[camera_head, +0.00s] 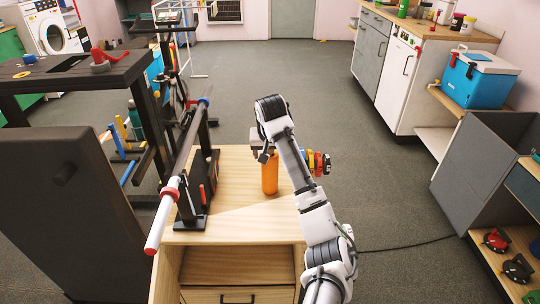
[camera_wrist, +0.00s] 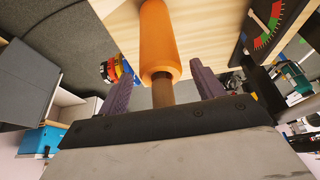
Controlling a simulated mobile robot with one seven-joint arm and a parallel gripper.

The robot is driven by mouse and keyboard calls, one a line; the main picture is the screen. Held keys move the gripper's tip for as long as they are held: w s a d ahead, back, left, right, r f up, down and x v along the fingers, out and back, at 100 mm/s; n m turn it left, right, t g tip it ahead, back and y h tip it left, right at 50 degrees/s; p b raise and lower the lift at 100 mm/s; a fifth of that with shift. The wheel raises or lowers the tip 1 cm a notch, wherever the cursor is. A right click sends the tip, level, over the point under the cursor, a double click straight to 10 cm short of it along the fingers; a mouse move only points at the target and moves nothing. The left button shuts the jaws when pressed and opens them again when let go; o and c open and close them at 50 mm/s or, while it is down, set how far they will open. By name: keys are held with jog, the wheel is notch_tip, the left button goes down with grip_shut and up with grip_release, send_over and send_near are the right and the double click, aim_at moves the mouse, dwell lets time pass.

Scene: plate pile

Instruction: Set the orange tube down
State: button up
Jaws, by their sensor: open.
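The orange tube (camera_head: 270,175) stands upright on the wooden cabinet top (camera_head: 235,218). In the wrist view the tube (camera_wrist: 160,40) runs away from the camera toward the wood, with a narrower brown part at its near end. My gripper (camera_head: 264,151) is over the tube's upper end. In the wrist view the jaws of my gripper (camera_wrist: 162,84) are apart, one finger on each side of the brown part, with gaps showing. Whether the palm touches the tube's end cannot be told.
Colored discs (camera_head: 316,163) sit right of my gripper. A dark padded block (camera_head: 70,200) is at the left. The front of the cabinet top is clear.

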jog(key=p+v, duration=0.1)
jog(key=v, duration=0.9)
jog(key=shift+s+r, duration=0.2)
jog(key=shift+r, duration=0.15)
